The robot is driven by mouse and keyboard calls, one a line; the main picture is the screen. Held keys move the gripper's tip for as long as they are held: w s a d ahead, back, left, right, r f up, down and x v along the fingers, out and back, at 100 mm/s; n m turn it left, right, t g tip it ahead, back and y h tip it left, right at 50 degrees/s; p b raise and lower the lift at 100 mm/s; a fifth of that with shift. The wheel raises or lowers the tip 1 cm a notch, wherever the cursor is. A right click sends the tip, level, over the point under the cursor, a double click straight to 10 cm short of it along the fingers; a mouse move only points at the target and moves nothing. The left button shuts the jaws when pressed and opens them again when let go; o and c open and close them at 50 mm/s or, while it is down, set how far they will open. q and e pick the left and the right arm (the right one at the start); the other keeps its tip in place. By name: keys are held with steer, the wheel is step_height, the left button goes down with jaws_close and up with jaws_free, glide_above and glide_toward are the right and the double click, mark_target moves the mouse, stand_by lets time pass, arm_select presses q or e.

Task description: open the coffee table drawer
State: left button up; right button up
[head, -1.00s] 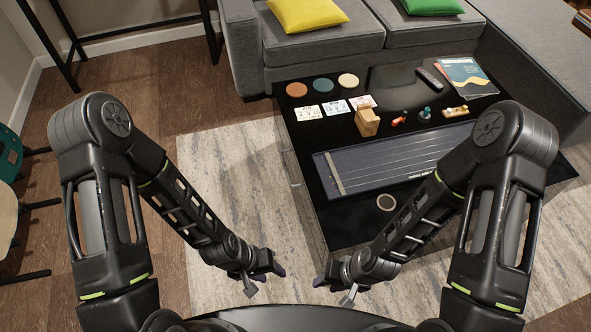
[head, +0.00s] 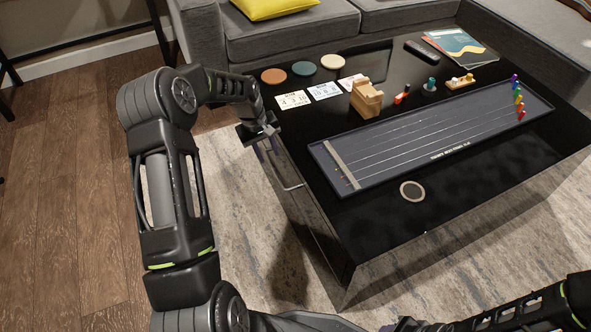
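The black glossy coffee table (head: 395,220) fills the right half of the head view. Its left side faces me and carries a thin silver drawer handle (head: 292,187). The drawer front looks flush with that side, though it is dark and partly hidden. My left gripper (head: 268,152) points down just beside this side, near the handle's far end. Its two fingers are apart with nothing seen between them; I cannot tell whether they touch the handle. My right arm comes in low at the right; its gripper (head: 405,325) is at the bottom edge, its fingers not clear.
On the tabletop lie a long stringed board (head: 420,150) with coloured pegs, a wooden block (head: 366,98), cards (head: 325,91), round coasters (head: 303,68) and magazines (head: 461,45). A grey sofa (head: 290,35) stands behind. The rug (head: 240,215) left of the table is clear.

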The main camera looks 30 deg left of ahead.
mark_target(274, 169)
arm_select(q)
steer(key=shift+w+a, duration=0.2)
steer(key=shift+w, duration=0.05)
steer(key=shift+w+d+f+b, duration=0.2)
steer(key=shift+f+b, duration=0.25)
steer(key=shift+f, duration=0.85)
steer(key=shift+w+d+f+b, duration=0.15)
steer(key=shift+f+b, duration=0.35)
steer(key=shift+f, duration=0.75)
steer(key=shift+w+d+f+b, duration=0.15)
steer(key=shift+f+b, duration=0.3)
steer(key=shift+f, duration=0.85)
jaws_close()
